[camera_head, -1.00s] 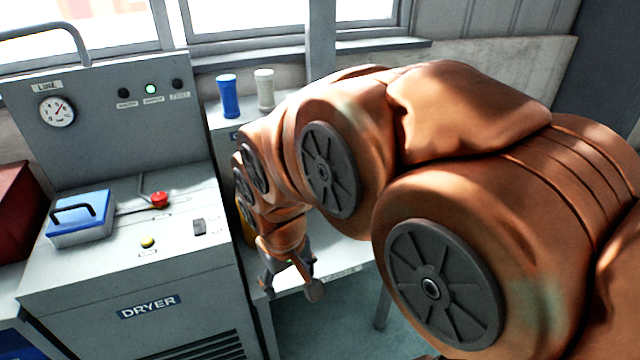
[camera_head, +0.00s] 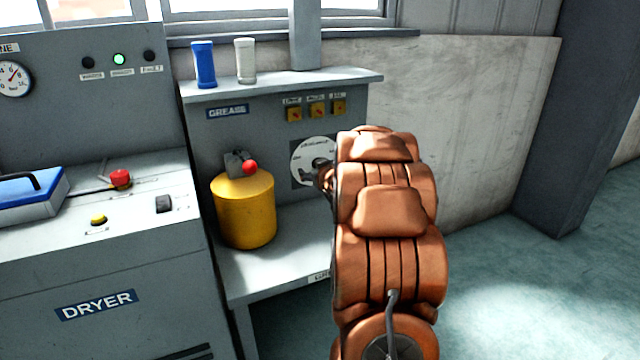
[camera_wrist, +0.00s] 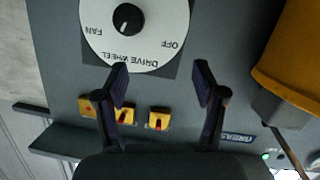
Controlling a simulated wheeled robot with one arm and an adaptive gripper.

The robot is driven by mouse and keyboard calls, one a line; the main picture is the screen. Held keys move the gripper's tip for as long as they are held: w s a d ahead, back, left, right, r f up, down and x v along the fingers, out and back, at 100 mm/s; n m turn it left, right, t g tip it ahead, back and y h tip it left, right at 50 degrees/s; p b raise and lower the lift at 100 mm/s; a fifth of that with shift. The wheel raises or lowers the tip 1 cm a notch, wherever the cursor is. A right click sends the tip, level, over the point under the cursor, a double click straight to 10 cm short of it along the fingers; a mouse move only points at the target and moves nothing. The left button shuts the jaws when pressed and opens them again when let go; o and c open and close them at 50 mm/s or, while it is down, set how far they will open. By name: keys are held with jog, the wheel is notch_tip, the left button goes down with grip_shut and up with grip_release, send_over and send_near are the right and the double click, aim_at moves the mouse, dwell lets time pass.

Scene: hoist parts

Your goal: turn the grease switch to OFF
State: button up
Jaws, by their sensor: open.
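Three small yellow switches (camera_head: 316,110) sit in a row on the grey panel beside the GREASE sign (camera_head: 228,111); their labels are too small to read, so I cannot tell which is the grease switch. In the wrist view, upside down, red parts show on the yellow switches (camera_wrist: 158,118), partly hidden by one finger. Below the switches in the head view is a white round dial (camera_head: 305,160), partly hidden by my arm; its black knob (camera_wrist: 127,18) and the words FAN, OFF and DRIVE WHEEL show in the wrist view. My gripper (camera_wrist: 160,82) is open and empty before the panel.
A yellow canister (camera_head: 243,210) with a red-knobbed lever stands on the bench left of the dial. A shelf (camera_head: 290,83) above the switches holds a blue and a white cylinder. The dryer cabinet (camera_head: 110,270) is at left. Floor at right is clear.

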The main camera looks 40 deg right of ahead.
jog(key=d+f+t+b, duration=0.3)
jog(key=d+f, duration=0.1)
jog(key=d, duration=0.1)
jog(key=shift+n, duration=0.4)
jog(key=shift+d+f+b+x, duration=0.15)
jog(key=shift+b+x, duration=0.15)
jog(key=shift+x, duration=0.95)
jog(key=shift+d+b+x, duration=0.15)
jog(key=shift+b+x, duration=0.15)
jog(key=shift+x, duration=0.95)
jog(key=shift+d+f+b+x, duration=0.15)
jog(key=shift+b+x, duration=0.15)
jog(key=shift+x, duration=0.95)
jog(key=shift+s+r, duration=0.1)
jog(key=shift+s, duration=0.05)
jog(key=c, duration=1.1)
